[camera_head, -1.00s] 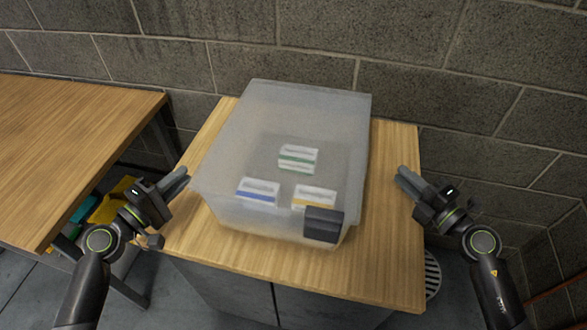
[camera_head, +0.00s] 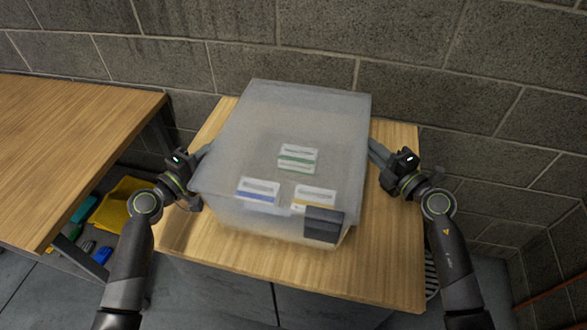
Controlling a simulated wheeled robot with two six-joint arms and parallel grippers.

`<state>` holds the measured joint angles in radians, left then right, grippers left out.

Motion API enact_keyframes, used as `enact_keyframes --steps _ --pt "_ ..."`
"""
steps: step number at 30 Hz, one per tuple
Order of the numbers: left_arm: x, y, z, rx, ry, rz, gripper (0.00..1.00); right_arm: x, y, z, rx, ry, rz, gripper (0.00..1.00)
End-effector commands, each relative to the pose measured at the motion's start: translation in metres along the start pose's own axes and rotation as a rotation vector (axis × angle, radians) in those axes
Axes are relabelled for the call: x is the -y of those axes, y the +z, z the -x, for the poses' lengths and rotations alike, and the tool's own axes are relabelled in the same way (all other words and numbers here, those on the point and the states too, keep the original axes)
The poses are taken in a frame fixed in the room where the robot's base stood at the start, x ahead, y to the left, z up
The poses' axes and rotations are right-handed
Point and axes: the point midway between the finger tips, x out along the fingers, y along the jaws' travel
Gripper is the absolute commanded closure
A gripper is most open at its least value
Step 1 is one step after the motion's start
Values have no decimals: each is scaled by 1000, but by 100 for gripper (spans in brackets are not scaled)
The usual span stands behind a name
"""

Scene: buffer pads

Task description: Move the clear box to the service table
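The clear box (camera_head: 300,115) is a translucent, greyish bin standing upright on a wooden-topped cabinet (camera_head: 370,270). Three small packs show in it, with a green, a blue and a yellow band, and a dark label or block sits at its front right corner. My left gripper (camera_head: 207,152) is at the box's left side, its fingertips partly hidden by the wall. My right gripper (camera_head: 373,150) is at the right side, its fingertips close to or touching the wall. Whether either has a hold on the box I cannot tell.
Another wooden table (camera_head: 70,150) stands at the left, with a gap between it and the cabinet. A yellow cloth-like item (camera_head: 122,205) and several small coloured items lie on its lower shelf. A grey block wall (camera_head: 430,70) rises close behind the box.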

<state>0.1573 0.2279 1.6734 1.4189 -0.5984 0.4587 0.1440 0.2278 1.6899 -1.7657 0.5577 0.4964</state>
Motion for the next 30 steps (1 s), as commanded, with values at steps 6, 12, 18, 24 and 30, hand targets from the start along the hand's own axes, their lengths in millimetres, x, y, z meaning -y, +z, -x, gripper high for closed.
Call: enact_keyframes --steps 6,12,18,24,30 --pt "0 0 0 0 0 0 100 0 0 0 0 0 0 100" --pt "0 0 0 0 0 0 100 0 0 0 0 0 0 100" --pt "0 0 1 0 0 0 100 0 0 0 0 -1 0 100" --pt "0 0 1 -1 -1 0 100 0 0 1 0 -1 0 100" --pt "1 0 1 -1 -1 0 100 0 0 1 1 -1 0 100"
